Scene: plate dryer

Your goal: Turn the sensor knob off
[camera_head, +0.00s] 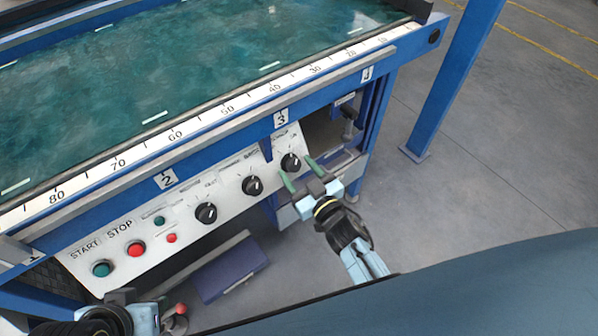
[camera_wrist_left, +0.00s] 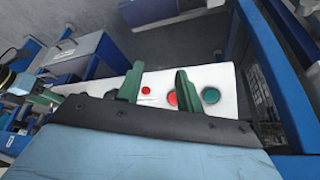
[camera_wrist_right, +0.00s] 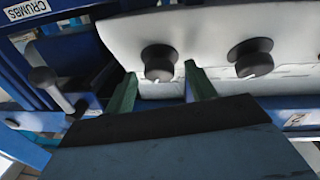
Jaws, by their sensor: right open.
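A white control panel (camera_head: 180,225) carries three black round knobs: a right one (camera_head: 291,162), a middle one (camera_head: 252,186) and a left one (camera_head: 206,213). Their small labels are too blurred to read surely. My right gripper (camera_head: 300,174) is open at the right knob. In the right wrist view this knob (camera_wrist_right: 160,62) shows between the two green fingertips (camera_wrist_right: 160,82), just beyond them, with no clear contact. The middle knob (camera_wrist_right: 252,57) stands beside it. My left gripper (camera_wrist_left: 158,82) is open and empty, facing the panel's button end.
The panel also has a green start button (camera_head: 102,269), a red stop button (camera_head: 136,249) and small lamps. The blue table frame (camera_head: 230,127) with a scale overhangs the panel. A blue box (camera_head: 228,270) lies below. A blue post (camera_head: 455,80) stands right; floor there is free.

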